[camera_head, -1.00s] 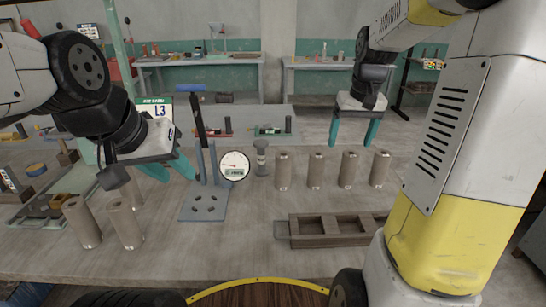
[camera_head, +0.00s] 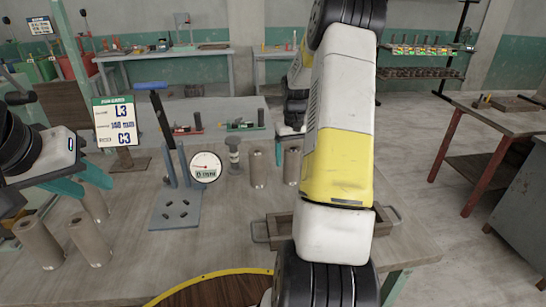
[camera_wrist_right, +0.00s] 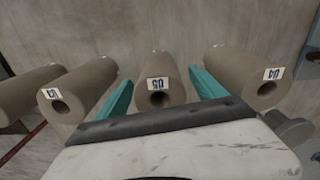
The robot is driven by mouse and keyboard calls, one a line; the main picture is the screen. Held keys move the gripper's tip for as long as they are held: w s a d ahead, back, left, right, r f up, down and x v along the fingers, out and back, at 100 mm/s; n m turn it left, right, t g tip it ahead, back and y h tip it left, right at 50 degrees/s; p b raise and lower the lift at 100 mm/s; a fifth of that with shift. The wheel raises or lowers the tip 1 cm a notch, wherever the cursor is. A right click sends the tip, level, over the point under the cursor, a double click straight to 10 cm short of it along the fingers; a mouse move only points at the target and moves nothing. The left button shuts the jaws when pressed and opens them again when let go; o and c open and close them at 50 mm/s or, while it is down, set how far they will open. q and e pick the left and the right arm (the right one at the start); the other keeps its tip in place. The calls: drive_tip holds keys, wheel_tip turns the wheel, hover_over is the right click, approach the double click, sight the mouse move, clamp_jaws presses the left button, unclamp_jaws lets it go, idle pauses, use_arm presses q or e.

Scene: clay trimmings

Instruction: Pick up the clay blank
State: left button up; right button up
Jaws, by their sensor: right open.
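Brown-grey hollow clay blanks stand in a row on the workbench. In the head view one (camera_head: 258,168) is clear and another (camera_head: 291,166) is partly covered by my right arm, which hides the others. In the right wrist view a blank with a small label (camera_wrist_right: 156,82) lies between the teal fingers of my right gripper (camera_wrist_right: 160,80), which is open around it. Neighbouring blanks stand to its left (camera_wrist_right: 78,88) and right (camera_wrist_right: 245,75). In the head view the right gripper (camera_head: 288,148) is mostly hidden. My left gripper (camera_head: 82,180) is open and empty above the bench's left side.
More clay cylinders (camera_head: 37,243) stand at the bench's left. A blue-handled metal stand (camera_head: 176,212), a round dial gauge (camera_head: 205,167) and a grey spool-shaped piece (camera_head: 234,155) stand left of the row. A dark wooden tray (camera_head: 275,233) lies in front, partly behind my arm. A sign (camera_head: 117,122) stands behind.

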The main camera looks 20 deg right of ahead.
drive_tip(key=shift+f, duration=0.95)
drive_tip(key=shift+c, duration=0.3)
drive_tip(key=shift+r, duration=0.1)
clamp_jaws()
